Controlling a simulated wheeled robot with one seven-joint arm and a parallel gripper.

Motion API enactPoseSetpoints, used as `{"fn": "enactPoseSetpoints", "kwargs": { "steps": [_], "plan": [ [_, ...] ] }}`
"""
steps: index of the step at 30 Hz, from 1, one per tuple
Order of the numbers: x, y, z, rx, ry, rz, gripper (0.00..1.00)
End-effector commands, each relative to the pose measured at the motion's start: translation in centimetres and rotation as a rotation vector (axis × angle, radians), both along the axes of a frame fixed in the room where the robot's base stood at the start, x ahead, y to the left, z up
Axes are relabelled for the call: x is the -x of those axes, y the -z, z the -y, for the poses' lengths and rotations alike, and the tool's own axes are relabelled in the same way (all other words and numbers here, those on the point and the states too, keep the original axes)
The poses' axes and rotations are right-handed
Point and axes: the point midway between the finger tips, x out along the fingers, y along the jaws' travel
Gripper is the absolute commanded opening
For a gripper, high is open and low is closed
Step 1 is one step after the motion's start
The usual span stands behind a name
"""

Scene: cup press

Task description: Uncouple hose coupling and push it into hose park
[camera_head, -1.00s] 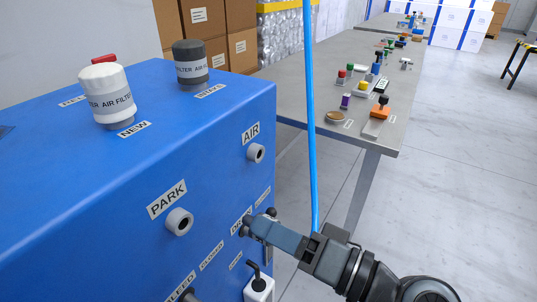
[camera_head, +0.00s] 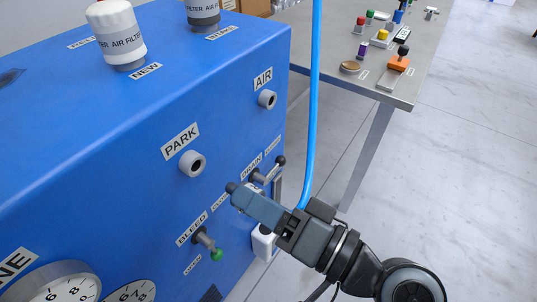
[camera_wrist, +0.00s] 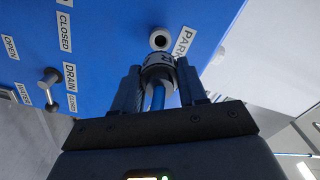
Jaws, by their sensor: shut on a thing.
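My gripper (camera_head: 244,195) is shut on the hose coupling, a grey collar (camera_wrist: 158,61) that shows between the fingers in the wrist view. The blue hose (camera_head: 313,110) hangs from above and runs down behind my gripper; a short piece (camera_wrist: 158,97) shows between the fingers. The hose park (camera_head: 192,163) is a grey round socket with a dark hole, under the PARK label. In the head view my gripper's tip is below and right of it. In the wrist view the socket (camera_wrist: 159,38) lies just beyond the coupling's front, apparently apart. The AIR port (camera_head: 267,99) is empty.
The drain lever (camera_head: 268,174) stands out from the blue cabinet (camera_head: 130,180) just right of my gripper's tip. The bleed valve (camera_head: 205,239) with a green knob is below left. A white box (camera_head: 263,242) is below my gripper. Two filters stand on top.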

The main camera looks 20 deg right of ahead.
Motion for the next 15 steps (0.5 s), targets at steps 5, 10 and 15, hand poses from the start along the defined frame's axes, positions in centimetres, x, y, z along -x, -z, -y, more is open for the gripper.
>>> {"fn": "enactPoseSetpoints", "kwargs": {
  "steps": [5, 10, 15],
  "plan": [
    [-1.2, -0.3, -0.9, -0.002, -0.002, 0.002, 0.03],
    [-2.4, -0.3, -1.8, -0.001, -0.001, 0.001, 0.03],
    [-3.5, -0.2, -2.5, 0.0, -0.001, 0.001, 0.03]
  ]
}}
